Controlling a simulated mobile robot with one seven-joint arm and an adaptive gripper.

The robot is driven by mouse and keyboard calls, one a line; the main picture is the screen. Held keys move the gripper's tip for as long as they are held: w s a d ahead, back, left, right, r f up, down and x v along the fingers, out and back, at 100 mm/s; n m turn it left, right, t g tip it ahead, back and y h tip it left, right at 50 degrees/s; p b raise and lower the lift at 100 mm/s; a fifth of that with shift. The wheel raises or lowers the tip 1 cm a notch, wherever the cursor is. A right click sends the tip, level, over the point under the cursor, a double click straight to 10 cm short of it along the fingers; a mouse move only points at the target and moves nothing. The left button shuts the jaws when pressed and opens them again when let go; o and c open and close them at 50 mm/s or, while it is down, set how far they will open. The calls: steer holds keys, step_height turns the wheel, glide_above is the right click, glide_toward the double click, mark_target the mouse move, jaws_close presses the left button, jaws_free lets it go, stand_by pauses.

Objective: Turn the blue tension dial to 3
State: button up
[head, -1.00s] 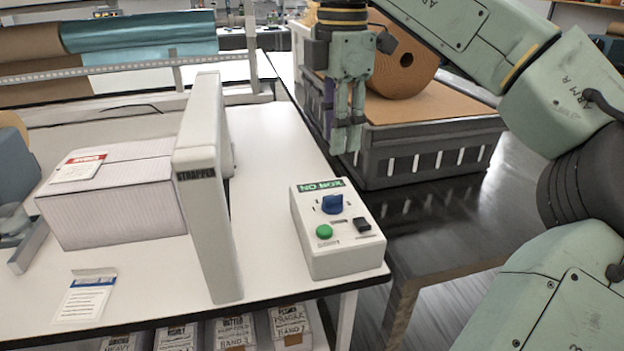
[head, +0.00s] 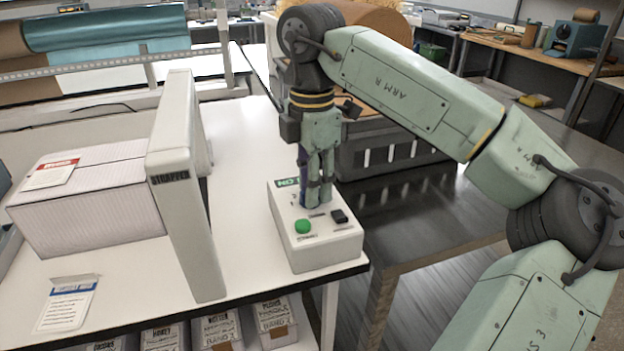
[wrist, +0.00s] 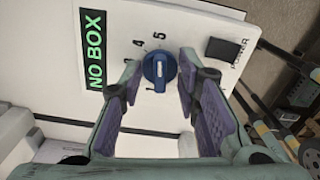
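The white control box (head: 318,250) stands at the front right corner of the white table. Its blue tension dial (wrist: 160,68) shows in the wrist view, with a short white mark on its face. The numbers 4 and 5 are readable beside it; the other numbers are partly hidden by a finger. My gripper (head: 317,203) points down over the box and hides the dial in the head view. In the wrist view my gripper (wrist: 162,72) is open, with its fingertips on both sides of the dial. I cannot tell whether they touch it.
On the box are a green button (head: 303,226), a black power switch (head: 339,216) and a lit green NO BOX sign (wrist: 92,48). The strapper frame (head: 185,215) stands to the left, with a striped carton (head: 85,205) beyond it.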

steer(key=shift+c, duration=0.2)
jaws_close()
stand_by(0.6)
steer(key=n+b, duration=0.1)
steer(key=n, duration=0.3)
steer(key=shift+w, duration=0.1)
steer(key=n, duration=0.3)
steer(key=shift+n, duration=0.3)
steer(key=n, duration=0.4)
steer(key=shift+a, duration=0.15)
steer(key=shift+n, duration=2)
